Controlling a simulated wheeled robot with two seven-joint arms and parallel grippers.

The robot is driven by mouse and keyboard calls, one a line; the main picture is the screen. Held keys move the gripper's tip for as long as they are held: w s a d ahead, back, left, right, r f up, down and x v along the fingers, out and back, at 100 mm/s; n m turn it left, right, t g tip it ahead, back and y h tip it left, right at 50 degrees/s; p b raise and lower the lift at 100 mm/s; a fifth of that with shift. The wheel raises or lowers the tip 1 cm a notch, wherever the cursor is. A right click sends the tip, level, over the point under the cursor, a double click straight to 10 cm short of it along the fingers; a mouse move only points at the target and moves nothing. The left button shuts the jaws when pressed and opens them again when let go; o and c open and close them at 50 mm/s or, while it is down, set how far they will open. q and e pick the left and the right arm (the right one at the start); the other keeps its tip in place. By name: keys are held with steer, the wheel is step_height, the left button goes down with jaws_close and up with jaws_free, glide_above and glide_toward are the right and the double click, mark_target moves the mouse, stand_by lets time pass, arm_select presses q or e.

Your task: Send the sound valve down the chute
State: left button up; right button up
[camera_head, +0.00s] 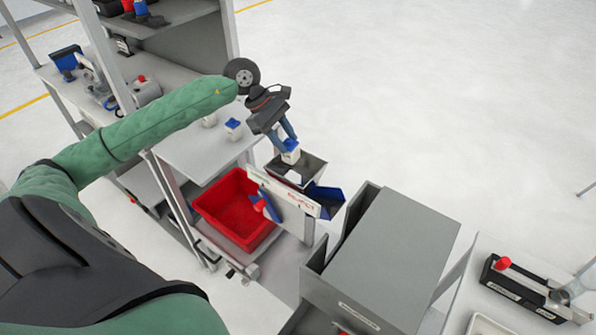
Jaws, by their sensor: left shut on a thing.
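My left gripper (286,143) is shut on a small white valve with a blue top (290,154). It holds the valve just above the open grey hopper (313,167) of the chute. I cannot tell whether the valve touches the hopper. A blue tray-like part (328,200) sits just below and to the right of the hopper. A similar white valve with a blue top (233,130) stands on the grey bench, with another small white piece (209,121) beside it. My right gripper is not in view.
A red bin (215,206) is below the bench, left of a white sign board (290,194) with red lettering. A large grey cabinet (395,255) stands at lower right. Another bench at far right holds a black fixture (520,290). Open floor lies behind the hopper.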

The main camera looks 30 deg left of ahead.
arm_select(q)
step_height(320, 180, down, 3)
steer(key=shift+s+r, duration=0.1)
steer(key=shift+r, duration=0.1)
steer(key=shift+f, duration=0.4)
steer(key=o, duration=1.3)
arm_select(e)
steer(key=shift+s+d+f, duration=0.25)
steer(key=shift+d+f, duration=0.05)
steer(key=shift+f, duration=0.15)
arm_select(q)
steer(key=shift+a+r, duration=0.1)
steer(key=shift+a, duration=0.05)
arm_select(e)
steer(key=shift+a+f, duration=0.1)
arm_select(q)
steer(key=shift+a+r, duration=0.15)
steer(key=shift+r, duration=0.1)
steer(key=shift+b+v, duration=1.65)
steer(key=shift+v, duration=1.8)
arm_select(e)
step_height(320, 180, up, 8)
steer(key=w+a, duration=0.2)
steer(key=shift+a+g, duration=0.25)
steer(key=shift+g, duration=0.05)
arm_select(q)
steer(key=shift+s, duration=0.1)
